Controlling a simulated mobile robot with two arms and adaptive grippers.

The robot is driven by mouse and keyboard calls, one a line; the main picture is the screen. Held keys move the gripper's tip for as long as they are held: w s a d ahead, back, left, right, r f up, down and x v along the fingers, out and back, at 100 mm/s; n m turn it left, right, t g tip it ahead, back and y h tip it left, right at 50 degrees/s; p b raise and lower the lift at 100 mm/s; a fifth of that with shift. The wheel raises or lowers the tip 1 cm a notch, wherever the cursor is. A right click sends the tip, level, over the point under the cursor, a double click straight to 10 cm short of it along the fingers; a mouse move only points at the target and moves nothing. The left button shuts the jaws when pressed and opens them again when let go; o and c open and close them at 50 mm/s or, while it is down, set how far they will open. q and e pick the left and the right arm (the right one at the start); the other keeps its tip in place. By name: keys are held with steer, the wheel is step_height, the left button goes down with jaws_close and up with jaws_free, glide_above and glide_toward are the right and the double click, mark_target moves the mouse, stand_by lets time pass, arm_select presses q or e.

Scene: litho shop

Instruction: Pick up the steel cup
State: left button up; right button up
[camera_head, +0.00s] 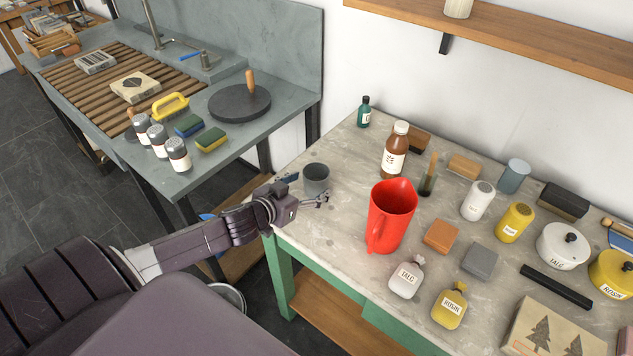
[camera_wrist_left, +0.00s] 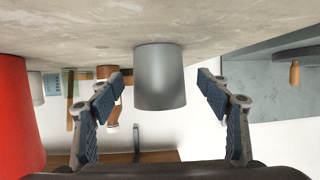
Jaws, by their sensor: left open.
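The steel cup (camera_head: 316,179) is a plain grey cylinder standing upright near the left edge of the stone-topped table. In the left wrist view, which is upside down, the cup (camera_wrist_left: 160,78) is centred between the two fingers. My left gripper (camera_head: 306,189) is open, low over the table's left edge, with its fingers pointing at the cup. In the left wrist view the gripper (camera_wrist_left: 161,88) has a clear gap on both sides of the cup. Whether the fingertips reach past its near side is hard to tell. My right gripper is not in view.
A red pitcher (camera_head: 391,217) stands close to the right of the cup. A brown bottle (camera_head: 395,150) and a small green bottle (camera_head: 364,112) stand behind. Several jars, blocks and bags fill the table's right side. A grey sink bench (camera_head: 282,86) is at left.

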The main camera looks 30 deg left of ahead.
arm_select(q)
steer(key=x, duration=0.3)
steer(key=shift+d, duration=0.1)
steer(key=shift+w+f, duration=0.15)
steer(key=shift+w, duration=0.05)
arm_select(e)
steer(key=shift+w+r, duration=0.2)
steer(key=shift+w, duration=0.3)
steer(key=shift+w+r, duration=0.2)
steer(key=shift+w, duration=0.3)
arm_select(q)
steer(key=c, duration=1.4)
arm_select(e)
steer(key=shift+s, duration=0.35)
